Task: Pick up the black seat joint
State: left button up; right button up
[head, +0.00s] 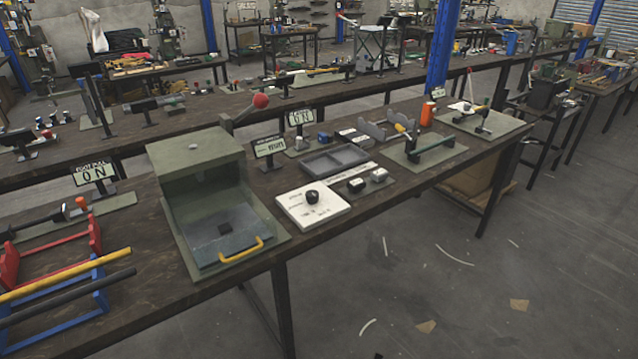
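Several small dark parts are in view, and I cannot tell for certain which is the black seat joint. A black rounded part (312,197) sits upright on a white printed board (322,215) near the front edge of the middle bench. A black part (356,185) lies just right of that board, with a grey part (378,175) beside it. Neither of my grippers shows in the head view.
The press has a yellow handle (241,249) at the front and a red-knobbed lever (260,101). A grey divided tray (334,160) stands behind the white board. Red and blue racks (92,238) hold bars at the left. The floor (430,290) in front is open.

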aim_at(356, 185)
jog(key=i+l+u, duration=0.3)
jog(key=l+u, duration=0.15)
jog(key=l, duration=0.15)
jog(key=i+l+u, duration=0.2)
jog(key=l+u, duration=0.2)
jog(key=l, duration=0.25)
jog(key=i+l+u, duration=0.1)
jog(key=l+u, duration=0.15)
jog(key=l, duration=0.15)
